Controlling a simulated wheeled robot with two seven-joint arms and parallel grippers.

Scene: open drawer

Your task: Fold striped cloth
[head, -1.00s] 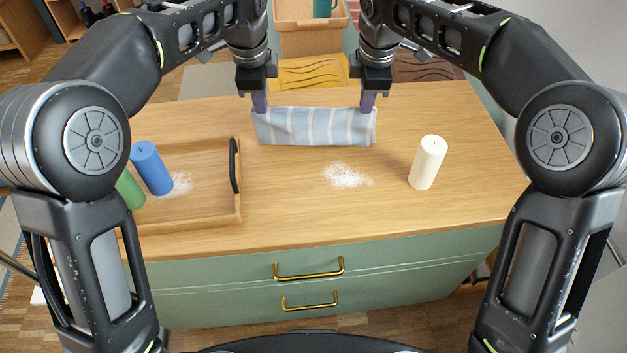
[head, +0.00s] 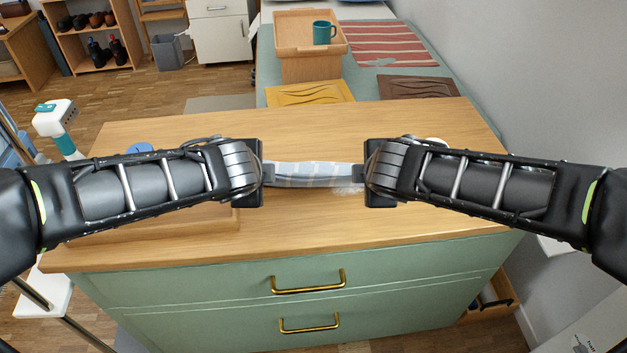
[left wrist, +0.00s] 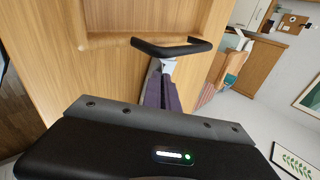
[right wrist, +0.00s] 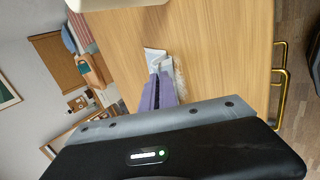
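The striped cloth (head: 313,175), light blue with white stripes, stretches as a narrow band between my two grippers over the middle of the wooden top. My left gripper (head: 266,173) is shut on its left end and my right gripper (head: 362,173) on its right end. Purple fingers show in the left wrist view (left wrist: 162,92) and the right wrist view (right wrist: 158,92), with a pale bit of cloth (right wrist: 154,58) beyond them. I cannot tell whether the cloth's lower edge touches the top. My arms hide part of the surface.
The wooden tray (head: 170,235) is mostly hidden behind my left arm; its black handle (left wrist: 172,50) shows in the left wrist view. The blue candle's top (head: 139,148) peeks above that arm. The cream candle (right wrist: 112,3) is mostly hidden in the head view.

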